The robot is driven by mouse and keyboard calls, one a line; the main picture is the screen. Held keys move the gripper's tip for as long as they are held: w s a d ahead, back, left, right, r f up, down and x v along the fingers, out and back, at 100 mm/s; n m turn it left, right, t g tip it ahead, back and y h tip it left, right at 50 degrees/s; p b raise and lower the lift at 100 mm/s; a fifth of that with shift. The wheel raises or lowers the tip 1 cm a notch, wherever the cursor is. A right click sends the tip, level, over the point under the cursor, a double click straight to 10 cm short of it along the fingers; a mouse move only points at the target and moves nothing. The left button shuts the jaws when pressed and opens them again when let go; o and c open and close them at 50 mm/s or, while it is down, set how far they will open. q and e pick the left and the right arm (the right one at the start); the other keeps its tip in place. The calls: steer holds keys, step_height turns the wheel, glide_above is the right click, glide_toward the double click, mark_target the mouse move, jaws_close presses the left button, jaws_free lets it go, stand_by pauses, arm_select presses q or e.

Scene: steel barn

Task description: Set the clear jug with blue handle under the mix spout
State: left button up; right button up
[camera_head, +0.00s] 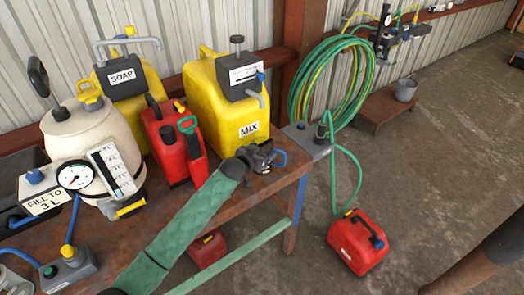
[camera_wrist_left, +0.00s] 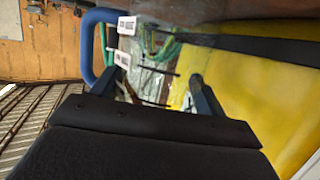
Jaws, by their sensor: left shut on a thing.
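The yellow mix container (camera_head: 215,105) stands at the back of the bench, with a grey mix spout (camera_head: 257,97) on its front right. My left gripper (camera_head: 258,158) is in front of this container, below the spout, near the bench's right end. My right gripper is out of view.
Red cans (camera_head: 172,140) and a yellow soap container (camera_head: 122,80) stand left of the mix container. A cream tank (camera_head: 75,135) with a gauge is further left. A grey box (camera_head: 308,140) with a green hose sits on the bench's right corner. A red can (camera_head: 357,242) is on the floor.

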arm_select(q)
steer(key=o, duration=1)
steer(key=shift+f, duration=0.1)
steer(key=shift+r, duration=0.2)
steer(key=shift+s+a, duration=0.15)
steer(key=shift+s, duration=0.1)
steer(key=b+v, duration=0.4)
steer(key=v, duration=0.7)
steer(key=shift+s+a+r, duration=0.15)
steer(key=shift+r, duration=0.05)
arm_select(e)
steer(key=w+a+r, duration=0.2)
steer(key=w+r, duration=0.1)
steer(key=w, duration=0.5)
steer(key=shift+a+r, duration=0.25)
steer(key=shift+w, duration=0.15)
